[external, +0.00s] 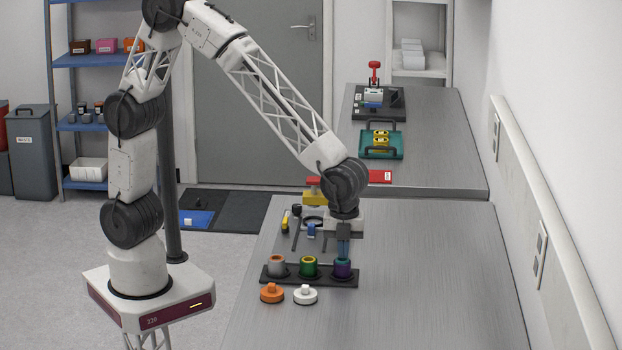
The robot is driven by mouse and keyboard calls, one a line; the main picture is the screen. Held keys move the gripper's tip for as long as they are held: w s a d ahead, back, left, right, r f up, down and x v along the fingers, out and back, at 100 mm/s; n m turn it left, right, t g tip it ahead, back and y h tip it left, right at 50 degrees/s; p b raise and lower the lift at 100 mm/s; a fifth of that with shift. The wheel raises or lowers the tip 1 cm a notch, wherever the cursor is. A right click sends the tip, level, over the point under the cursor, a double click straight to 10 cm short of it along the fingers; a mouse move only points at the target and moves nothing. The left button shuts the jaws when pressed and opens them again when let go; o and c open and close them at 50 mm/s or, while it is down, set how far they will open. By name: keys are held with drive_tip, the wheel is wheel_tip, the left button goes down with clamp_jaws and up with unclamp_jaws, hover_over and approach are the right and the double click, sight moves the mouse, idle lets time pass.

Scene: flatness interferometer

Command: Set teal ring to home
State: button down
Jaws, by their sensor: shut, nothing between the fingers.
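A dark rack (309,281) on the near table holds three round pieces in a row. The right one is a purple cylinder (342,272) with a teal rim, probably the teal ring (342,262), at its top. The middle one is a green cylinder (309,268) and the left one a grey cylinder (277,268) with a tan rim. No home mark can be made out.
An orange knobbed disc (272,293) and a white knobbed disc (305,294) lie in front of the rack. Small tools and a yellow-and-red part (315,194) lie behind it. The table's right side is clear. A teal tray (382,142) stands on the far table.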

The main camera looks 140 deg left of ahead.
sight(341, 261)
drive_tip(key=shift+f, duration=0.35)
wheel_tip(341, 261, down, 2)
drive_tip(key=shift+s+f, duration=0.1)
drive_tip(key=shift+s+d+f, duration=0.1)
drive_tip(key=shift+s+f, duration=0.05)
drive_tip(key=shift+f, duration=0.25)
drive_tip(key=shift+r, duration=0.15)
wheel_tip(341, 261, up, 16)
drive_tip(key=shift+w, duration=0.35)
idle(0.4)
